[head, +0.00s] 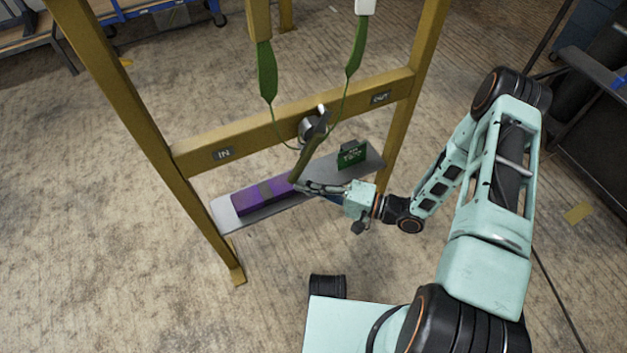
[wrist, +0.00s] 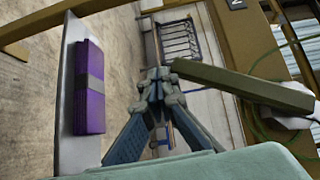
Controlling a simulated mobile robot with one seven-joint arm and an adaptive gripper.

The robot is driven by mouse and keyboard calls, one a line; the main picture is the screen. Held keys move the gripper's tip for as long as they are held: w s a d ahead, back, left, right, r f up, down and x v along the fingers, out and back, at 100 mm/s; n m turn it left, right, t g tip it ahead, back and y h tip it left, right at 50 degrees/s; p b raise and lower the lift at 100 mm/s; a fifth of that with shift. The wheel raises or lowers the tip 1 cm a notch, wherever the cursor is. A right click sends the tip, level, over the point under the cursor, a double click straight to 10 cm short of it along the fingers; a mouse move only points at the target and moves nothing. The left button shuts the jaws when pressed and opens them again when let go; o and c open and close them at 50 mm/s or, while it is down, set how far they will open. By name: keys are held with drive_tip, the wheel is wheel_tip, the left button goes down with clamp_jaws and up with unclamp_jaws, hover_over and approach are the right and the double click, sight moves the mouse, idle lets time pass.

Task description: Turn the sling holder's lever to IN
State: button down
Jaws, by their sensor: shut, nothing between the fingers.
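The lever (head: 309,150) is an olive bar on a grey pivot on the yellow frame's crossbar. It hangs downward, tilted slightly left at its lower end. The IN plate (head: 223,154) is on the crossbar to its left, and the OUT plate (head: 380,97) is to its right. My gripper (head: 298,186) is shut and empty at the lever's lower end. In the wrist view the shut fingertips (wrist: 160,74) are just left of the end of the lever (wrist: 240,86). I cannot tell whether they touch.
A grey shelf (head: 227,217) below the crossbar holds a purple bundle (head: 252,197) with a grey band and a green box (head: 351,155). A thin green cord with green straps (head: 267,72) hangs around the pivot. Frame posts (head: 150,140) stand either side.

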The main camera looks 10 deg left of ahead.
drive_tip(key=s+a+r+m+y, duration=0.1)
drive_tip(key=s+a+r+m, duration=0.1)
drive_tip(key=s+a+r, duration=0.1)
drive_tip(key=s+a+r+m+t+y, duration=0.1)
drive_tip(key=s+a+r+y, duration=0.1)
drive_tip(key=a+r, duration=0.3)
drive_tip(key=shift+s+a+r+m+p, duration=0.35)
drive_tip(key=shift+s+r+m, duration=0.1)
drive_tip(key=shift+r, duration=1.05)
drive_tip(key=shift+d, duration=0.1)
drive_tip(key=v, duration=1.1)
drive_tip(key=shift+s+d+f, duration=0.15)
drive_tip(key=shift+d+f, duration=0.05)
drive_tip(key=shift+d, duration=0.1)
